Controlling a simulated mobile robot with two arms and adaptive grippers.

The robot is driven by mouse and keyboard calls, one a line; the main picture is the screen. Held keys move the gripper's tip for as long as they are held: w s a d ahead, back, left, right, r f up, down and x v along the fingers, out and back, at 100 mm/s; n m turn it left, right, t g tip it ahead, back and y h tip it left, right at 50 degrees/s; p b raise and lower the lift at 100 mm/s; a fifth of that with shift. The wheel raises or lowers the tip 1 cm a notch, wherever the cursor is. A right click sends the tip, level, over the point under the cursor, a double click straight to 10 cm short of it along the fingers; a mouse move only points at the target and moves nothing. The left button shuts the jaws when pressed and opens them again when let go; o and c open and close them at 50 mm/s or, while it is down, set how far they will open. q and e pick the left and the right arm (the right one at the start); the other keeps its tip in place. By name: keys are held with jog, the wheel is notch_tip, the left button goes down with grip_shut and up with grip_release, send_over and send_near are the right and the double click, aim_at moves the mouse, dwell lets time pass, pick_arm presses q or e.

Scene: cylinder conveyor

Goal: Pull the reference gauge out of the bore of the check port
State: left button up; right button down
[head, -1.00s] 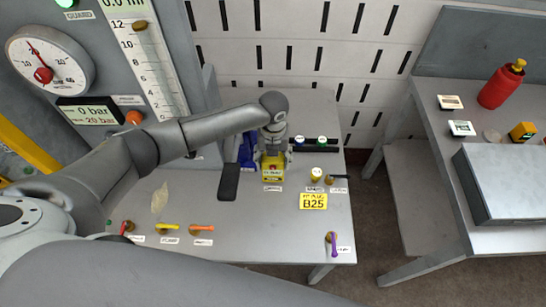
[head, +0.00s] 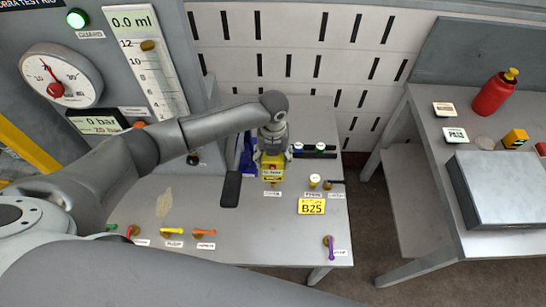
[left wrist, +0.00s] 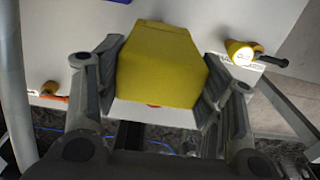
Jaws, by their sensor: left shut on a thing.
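My left gripper (head: 272,158) is shut on a yellow block-shaped body with a dark-lettered label, which I take to be the reference gauge (head: 272,171). In the left wrist view the yellow gauge (left wrist: 163,68) sits between both fingers, with a small orange-red patch showing at its near lower edge. In the head view a small orange part shows just under the gauge, above a white label on the bench. The bore of the check port is hidden beneath the gauge, so I cannot tell how far the stem sits in it. My right gripper is not in view.
The grey bench (head: 255,230) carries a yellow B25 plate (head: 311,206), a yellow-and-white knob (head: 314,181), orange (head: 203,232) and purple (head: 330,247) levers, and a black handle (head: 231,189) left of the gauge. A side table (head: 420,110) holds a red bottle (head: 494,94).

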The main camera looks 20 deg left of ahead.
pick_arm(q)
jog(key=shift+r+p, duration=1.1)
jog(key=shift+r, duration=0.85)
